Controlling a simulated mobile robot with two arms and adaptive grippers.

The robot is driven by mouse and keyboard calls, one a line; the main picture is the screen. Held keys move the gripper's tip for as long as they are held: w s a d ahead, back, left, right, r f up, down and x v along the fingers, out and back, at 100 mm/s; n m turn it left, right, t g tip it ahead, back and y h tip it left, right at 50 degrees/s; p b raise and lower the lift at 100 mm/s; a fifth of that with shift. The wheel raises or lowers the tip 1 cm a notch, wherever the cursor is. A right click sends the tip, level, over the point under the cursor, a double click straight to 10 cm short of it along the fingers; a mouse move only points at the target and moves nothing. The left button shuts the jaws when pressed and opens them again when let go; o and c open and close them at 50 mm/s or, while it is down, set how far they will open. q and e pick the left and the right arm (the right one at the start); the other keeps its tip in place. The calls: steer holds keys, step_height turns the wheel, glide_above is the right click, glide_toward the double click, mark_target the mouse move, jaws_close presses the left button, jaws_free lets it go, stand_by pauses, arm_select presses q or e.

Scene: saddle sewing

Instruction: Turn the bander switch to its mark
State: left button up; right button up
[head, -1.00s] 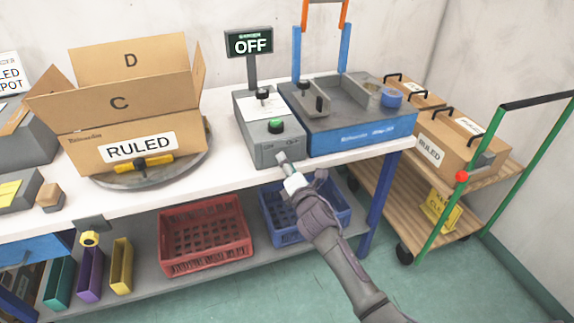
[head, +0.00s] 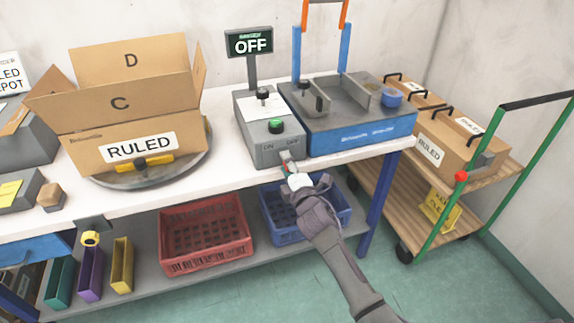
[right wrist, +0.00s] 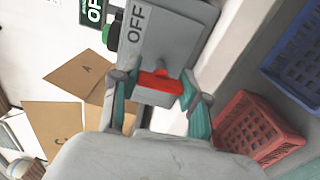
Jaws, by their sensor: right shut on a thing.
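The bander's grey control box (head: 268,148) stands on the white bench, with ON and OFF lettering on its front face and a green button (head: 276,126) on top. The sign (head: 250,42) above it reads OFF. The red switch (right wrist: 160,83) shows in the right wrist view below the OFF lettering, between the two fingers. My right gripper (head: 289,166) is at the box's lower front, and it also shows in the right wrist view (right wrist: 160,97), shut on the switch. The fingers partly hide the switch, and its mark cannot be made out. My left gripper is out of view.
The blue bander (head: 365,136) stands right of the box. An open carton (head: 95,150) marked RULED sits on a turntable to the left. A red crate (head: 205,232) and a blue crate (head: 335,215) are on the lower shelf. A cart (head: 465,195) stands right.

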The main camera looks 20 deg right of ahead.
steer(key=shift+f, duration=0.1)
steer(key=o, duration=1.2)
steer(key=shift+c, duration=0.2)
steer(key=shift+s, duration=0.1)
steer(key=s, duration=1.2)
steer(key=shift+d, duration=0.25)
